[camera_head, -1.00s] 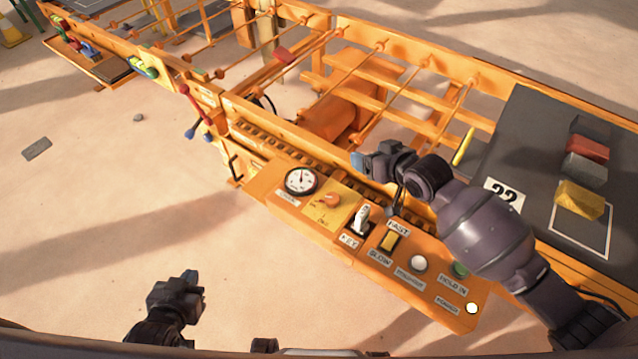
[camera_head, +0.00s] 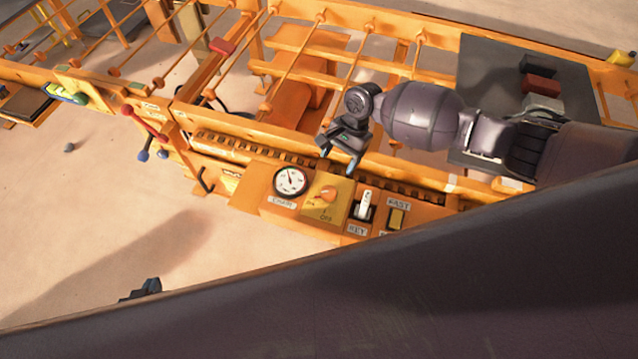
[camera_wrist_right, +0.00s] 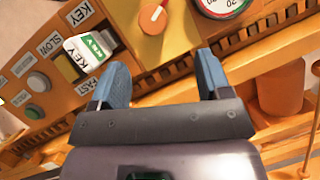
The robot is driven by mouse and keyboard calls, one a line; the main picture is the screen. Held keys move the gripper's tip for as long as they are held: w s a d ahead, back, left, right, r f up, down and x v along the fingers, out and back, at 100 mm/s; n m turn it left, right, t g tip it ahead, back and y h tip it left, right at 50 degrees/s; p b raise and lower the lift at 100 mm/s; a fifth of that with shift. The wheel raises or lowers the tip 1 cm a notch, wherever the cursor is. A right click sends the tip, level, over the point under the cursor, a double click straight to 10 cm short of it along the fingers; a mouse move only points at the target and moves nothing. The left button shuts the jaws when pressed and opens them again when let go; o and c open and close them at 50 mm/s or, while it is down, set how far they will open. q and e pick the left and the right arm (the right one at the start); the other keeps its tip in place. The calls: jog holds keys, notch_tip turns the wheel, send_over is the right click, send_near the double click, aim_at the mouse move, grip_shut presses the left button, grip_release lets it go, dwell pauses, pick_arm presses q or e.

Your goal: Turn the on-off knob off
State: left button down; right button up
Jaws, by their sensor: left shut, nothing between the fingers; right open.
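The on-off knob (camera_head: 327,195) is a round orange knob on a yellow plate of the orange control panel, with an OFF label below it. My left gripper (camera_head: 143,289) is mostly hidden at the lower left; only a dark tip shows.
Left of the knob is a round gauge (camera_head: 291,181). Right of it are a white key switch (camera_head: 365,205) and a FAST/SLOW rocker (camera_head: 396,217). Orange rails lie behind the panel. A large dark part of mine covers the lower right.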

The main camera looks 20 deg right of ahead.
aim_at(329, 191)
jog(key=shift+m, duration=0.6)
jog(key=x, duration=0.3)
jog(key=b+x, duration=0.1)
jog(key=x, duration=0.2)
jog(key=s+b+x, duration=0.1)
jog(key=x, duration=0.2)
jog(key=shift+d+f, duration=0.15)
jog(key=shift+f, duration=0.05)
pick_arm(q)
jog(key=shift+s+d+f, duration=0.15)
jog(key=shift+s+f, duration=0.15)
jog(key=shift+f, duration=0.3)
jog(key=shift+s+d+f, duration=0.1)
jog(key=shift+s+f, duration=0.15)
jog(key=shift+f, duration=0.3)
pick_arm(e)
jog(key=shift+s+f, duration=0.15)
jog(key=shift+f, duration=0.4)
jog(key=c, duration=0.7)
jog(key=shift+c, duration=1.1)
pick_arm(q)
jog(key=shift+s+f, duration=0.15)
jog(key=shift+s, duration=0.05)
